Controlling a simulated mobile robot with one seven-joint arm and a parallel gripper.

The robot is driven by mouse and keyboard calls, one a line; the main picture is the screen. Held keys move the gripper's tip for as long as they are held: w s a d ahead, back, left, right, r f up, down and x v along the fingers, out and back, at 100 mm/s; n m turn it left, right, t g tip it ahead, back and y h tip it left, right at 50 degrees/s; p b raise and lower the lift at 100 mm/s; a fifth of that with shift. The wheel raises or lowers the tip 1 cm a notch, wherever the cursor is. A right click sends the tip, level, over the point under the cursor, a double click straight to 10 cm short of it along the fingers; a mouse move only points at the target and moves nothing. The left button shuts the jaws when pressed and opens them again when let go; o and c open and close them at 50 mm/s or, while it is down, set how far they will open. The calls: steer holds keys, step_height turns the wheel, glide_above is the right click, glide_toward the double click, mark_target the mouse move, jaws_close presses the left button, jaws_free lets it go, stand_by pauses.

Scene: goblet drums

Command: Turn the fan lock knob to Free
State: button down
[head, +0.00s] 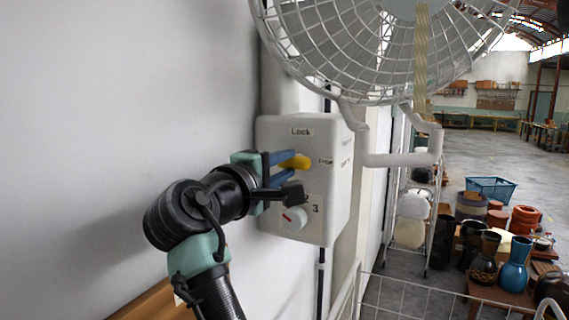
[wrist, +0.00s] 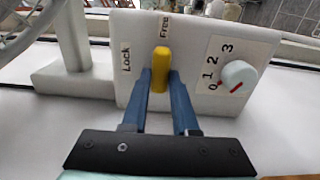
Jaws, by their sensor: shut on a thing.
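The yellow fan lock knob (head: 298,162) is on the front of a white control box (head: 335,205). It also shows in the wrist view (wrist: 160,66), with its long bar pointing up the picture toward the "Free" label (wrist: 165,27). The "Lock" label (wrist: 126,60) is to its left there. In the head view the bar lies about level and points right toward "Free" (head: 325,161), with "Lock" (head: 302,132) above. My gripper (wrist: 160,84), also in the head view (head: 287,167), is shut on the knob, one blue finger on each side. The fingers hide part of its sides.
A white speed knob (wrist: 238,76) with a red mark and numbers sits close beside my fingers, below them in the head view (head: 293,219). The white fan cage (head: 370,45) is just above the box. A pale wall (head: 120,100) is at the left. Drums (head: 483,258) stand at the far right.

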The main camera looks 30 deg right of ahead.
stand_by(0.3)
steer(key=c, duration=0.7)
jaws_free()
steer(key=shift+b+v, duration=3.2)
steer(key=shift+v, duration=3.35)
